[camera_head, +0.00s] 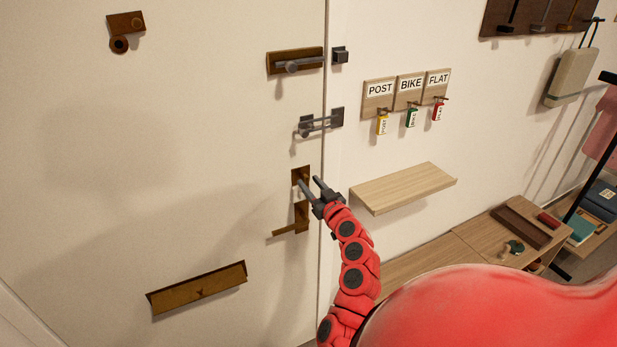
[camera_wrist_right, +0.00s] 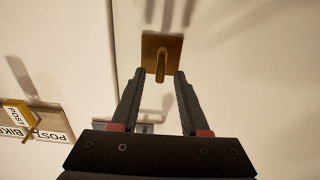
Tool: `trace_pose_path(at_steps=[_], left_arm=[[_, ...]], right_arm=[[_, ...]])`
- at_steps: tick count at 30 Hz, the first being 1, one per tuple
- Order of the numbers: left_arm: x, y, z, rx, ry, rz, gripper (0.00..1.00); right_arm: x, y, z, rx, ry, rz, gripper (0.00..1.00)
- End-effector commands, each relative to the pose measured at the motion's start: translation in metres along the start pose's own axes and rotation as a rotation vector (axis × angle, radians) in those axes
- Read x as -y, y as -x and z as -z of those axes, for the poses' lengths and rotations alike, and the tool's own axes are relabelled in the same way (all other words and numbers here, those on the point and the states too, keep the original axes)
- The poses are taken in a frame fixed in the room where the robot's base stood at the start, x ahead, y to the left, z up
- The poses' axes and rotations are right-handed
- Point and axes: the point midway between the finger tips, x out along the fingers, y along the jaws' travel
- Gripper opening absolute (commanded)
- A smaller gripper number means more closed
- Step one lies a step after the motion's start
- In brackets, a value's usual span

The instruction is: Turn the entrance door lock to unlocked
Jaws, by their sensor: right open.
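The entrance door (camera_head: 200,160) is cream and fills the left of the head view. Its lock (camera_head: 299,175) is a small brass plate above the brass door handle (camera_head: 290,222). In the right wrist view the lock plate (camera_wrist_right: 162,50) has a brass thumb-turn (camera_wrist_right: 160,68) pointing toward my gripper. My right gripper (camera_head: 310,184) is open in front of the lock, and partly covers it in the head view. In the wrist view the fingertips (camera_wrist_right: 160,75) lie on either side of the thumb-turn; I cannot tell whether they touch it. My left gripper is not in view.
Above the lock are a sliding bolt (camera_head: 296,62) and a door guard (camera_head: 320,122). A brass letter slot (camera_head: 197,288) is low on the door. Right of the frame are labelled key hooks (camera_head: 407,90) and a wooden shelf (camera_head: 403,188).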

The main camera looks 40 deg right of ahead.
Motion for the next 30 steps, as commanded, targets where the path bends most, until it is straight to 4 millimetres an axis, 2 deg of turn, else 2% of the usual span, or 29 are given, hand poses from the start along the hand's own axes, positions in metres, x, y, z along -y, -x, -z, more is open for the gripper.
trace_pose_path(at_steps=[6, 15, 16, 23, 30], left_arm=[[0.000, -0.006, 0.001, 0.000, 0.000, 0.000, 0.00], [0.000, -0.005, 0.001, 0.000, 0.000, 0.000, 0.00], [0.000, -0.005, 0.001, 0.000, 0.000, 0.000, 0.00], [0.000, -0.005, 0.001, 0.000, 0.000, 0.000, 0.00], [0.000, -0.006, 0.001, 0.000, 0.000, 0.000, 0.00]], right_arm=[[0.000, -0.014, 0.001, 0.000, 0.000, 0.000, 0.45], [0.000, -0.016, 0.000, 0.000, 0.000, -0.001, 0.45], [0.000, -0.016, 0.000, 0.000, 0.000, -0.001, 0.43], [0.000, -0.016, 0.000, 0.000, 0.000, -0.001, 0.02], [0.000, -0.016, 0.000, 0.000, 0.000, -0.001, 0.00]])
